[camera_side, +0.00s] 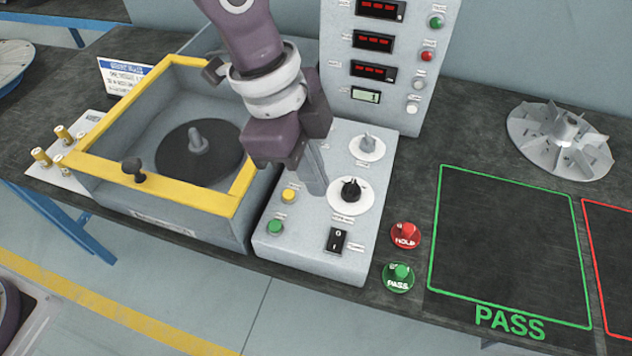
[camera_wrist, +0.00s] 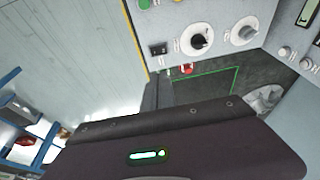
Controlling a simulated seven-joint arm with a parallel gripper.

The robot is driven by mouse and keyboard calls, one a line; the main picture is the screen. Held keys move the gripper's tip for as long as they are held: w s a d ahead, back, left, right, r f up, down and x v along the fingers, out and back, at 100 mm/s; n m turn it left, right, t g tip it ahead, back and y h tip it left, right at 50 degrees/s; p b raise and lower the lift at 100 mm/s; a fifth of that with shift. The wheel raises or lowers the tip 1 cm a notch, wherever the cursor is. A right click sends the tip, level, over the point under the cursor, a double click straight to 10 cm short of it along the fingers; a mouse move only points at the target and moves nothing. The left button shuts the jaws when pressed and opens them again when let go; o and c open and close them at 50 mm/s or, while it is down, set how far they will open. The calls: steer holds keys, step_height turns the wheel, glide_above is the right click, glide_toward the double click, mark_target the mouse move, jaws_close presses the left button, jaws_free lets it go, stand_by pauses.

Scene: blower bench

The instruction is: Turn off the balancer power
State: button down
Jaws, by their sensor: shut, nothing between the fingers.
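The balancer's grey control panel (camera_side: 285,250) stands on the bench beside the yellow-rimmed balancing chamber. A black rocker switch (camera_side: 336,240) sits near the panel's front edge; it also shows in the wrist view (camera_wrist: 158,49). Which way it is pressed is too small to tell. My gripper (camera_side: 316,188) points down over the panel, behind and left of the switch, with its fingers together and empty. It looks apart from the switch. The red displays (camera_side: 374,42) on the upright panel are lit.
Close to my fingers are a black knob (camera_side: 350,190), a grey knob (camera_side: 367,146), a yellow button (camera_side: 290,195) and a green button (camera_side: 275,227). HOLD (camera_side: 405,235) and PASS (camera_side: 398,277) tokens lie to the right. An impeller (camera_side: 560,142) rests behind the clear green-outlined area (camera_side: 505,240).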

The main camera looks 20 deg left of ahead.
glide_toward(341, 234)
steer(key=x, duration=0.5)
steer(key=shift+d+f, duration=0.15)
steer(key=shift+d, duration=0.1)
steer(key=shift+f, duration=0.55)
